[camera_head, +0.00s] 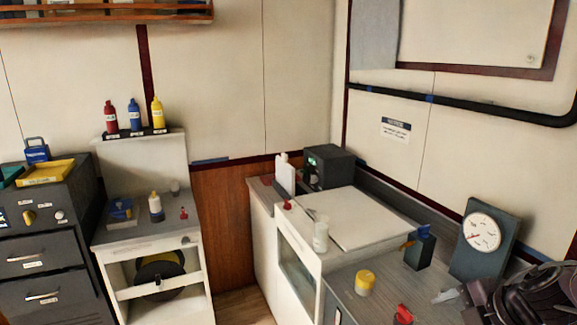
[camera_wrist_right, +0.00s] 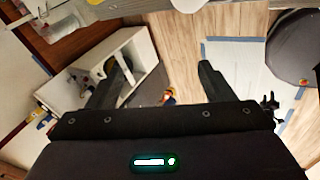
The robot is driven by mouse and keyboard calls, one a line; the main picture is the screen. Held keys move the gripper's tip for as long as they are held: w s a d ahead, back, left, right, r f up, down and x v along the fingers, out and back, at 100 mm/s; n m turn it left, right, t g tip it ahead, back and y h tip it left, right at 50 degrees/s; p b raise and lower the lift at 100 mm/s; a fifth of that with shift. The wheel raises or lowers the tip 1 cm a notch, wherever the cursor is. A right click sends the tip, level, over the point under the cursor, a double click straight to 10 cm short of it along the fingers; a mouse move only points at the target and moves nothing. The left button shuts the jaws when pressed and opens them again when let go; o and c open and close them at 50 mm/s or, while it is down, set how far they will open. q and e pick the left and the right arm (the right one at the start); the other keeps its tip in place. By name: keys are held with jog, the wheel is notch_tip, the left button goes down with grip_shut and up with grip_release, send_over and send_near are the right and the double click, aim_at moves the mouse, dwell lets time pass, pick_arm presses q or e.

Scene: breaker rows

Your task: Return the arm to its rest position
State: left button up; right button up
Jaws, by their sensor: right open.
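My right arm comes in at the lower right corner of the head view, dark and partly cut off by the frame edge. In the right wrist view, my right gripper (camera_wrist_right: 164,78) has its two dark fingers spread well apart, with nothing between them. Wood floor and a white open-fronted cabinet (camera_wrist_right: 145,45) show beyond the fingers. My left gripper and left arm do not show in the head view.
Near my right arm on the grey counter are a round gauge (camera_head: 482,233), a dark box with a blue lever (camera_head: 419,250), a yellow-topped knob (camera_head: 365,282) and a red knob (camera_head: 403,314). A white cabinet (camera_head: 150,250) and dark drawers (camera_head: 42,262) stand left.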

jog(key=s+a+f+m+t+h, duration=0.3)
jog(key=a+f+m+t, duration=0.1)
jog(key=f+m, duration=0.6)
jog(key=s+a+f+m+g, duration=0.3)
jog(key=s+a+m, duration=0.1)
jog(key=s, duration=0.3)
jog(key=s+a+f+m+g, duration=0.25)
jog(key=s+a+m, duration=0.2)
jog(key=s, duration=0.25)
notch_tip(320, 180, down, 39)
jog(key=s+g+b, duration=0.2)
jog(key=s+b, duration=0.1)
jog(key=b, duration=0.5)
jog(key=s+d+f+b, duration=0.2)
jog(key=s+f, duration=0.7)
jog(key=f, duration=0.2)
jog(key=s+d+f+g+h+b, duration=0.1)
jog(key=s+d+f+b, duration=0.1)
jog(key=s+f, duration=0.7)
notch_tip(320, 180, down, 2)
jog(key=shift+s+d+f+b, duration=0.15)
jog(key=shift+s+b, duration=0.1)
jog(key=shift+b, duration=0.2)
